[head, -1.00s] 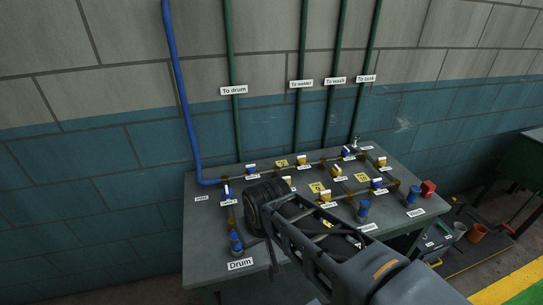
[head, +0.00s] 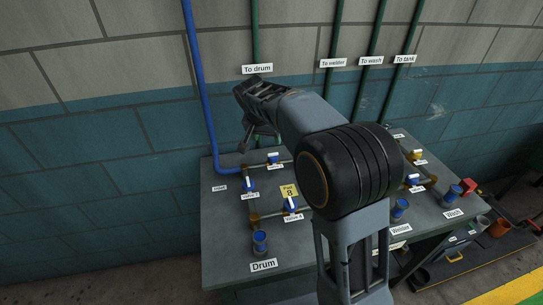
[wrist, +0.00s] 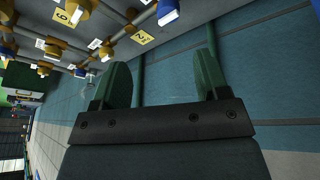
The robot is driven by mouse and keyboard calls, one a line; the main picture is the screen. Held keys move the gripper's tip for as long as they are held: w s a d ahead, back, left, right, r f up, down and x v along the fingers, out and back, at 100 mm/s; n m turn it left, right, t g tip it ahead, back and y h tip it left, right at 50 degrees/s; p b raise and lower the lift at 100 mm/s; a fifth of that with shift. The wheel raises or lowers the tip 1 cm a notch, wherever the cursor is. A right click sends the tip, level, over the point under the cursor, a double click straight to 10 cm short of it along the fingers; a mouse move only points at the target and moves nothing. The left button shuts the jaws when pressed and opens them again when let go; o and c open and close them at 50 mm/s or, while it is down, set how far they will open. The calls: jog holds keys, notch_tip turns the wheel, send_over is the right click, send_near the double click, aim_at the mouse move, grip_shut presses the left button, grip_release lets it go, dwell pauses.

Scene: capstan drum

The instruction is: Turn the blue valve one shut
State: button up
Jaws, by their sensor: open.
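Several blue valves stand on the grey bench. One blue valve (head: 274,158) is at the back, just below my gripper in the head view; its small label is too blurred to read. Another blue valve (head: 249,184) is at the left by the inlet, and a third blue valve (head: 291,206) is nearer the front. I cannot tell which is valve one. My gripper (head: 262,138) is open and empty above the back of the bench. In the wrist view its two green fingers (wrist: 163,78) are apart, with wall and pipes beyond; a blue valve (wrist: 168,13) shows at the top.
A blue pipe (head: 204,100) drops down the wall to the bench (head: 225,245). Green pipes (head: 322,75) rise behind. Blue capped fittings stand along the front edge, one labelled Drum (head: 260,242). My elbow hides the bench's middle.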

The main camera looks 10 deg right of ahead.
aim_at(272, 155)
jog(key=shift+m, duration=0.3)
jog(key=x, duration=0.5)
jog(key=w+x, duration=0.1)
jog(key=x, duration=0.3)
jog(key=p+x, duration=0.1)
jog(key=x, duration=0.4)
jog(key=shift+w+a+f, duration=0.2)
jog(key=shift+w+a, duration=0.05)
jog(key=shift+w, duration=0.15)
jog(key=shift+c, duration=0.4)
jog(key=c, duration=0.8)
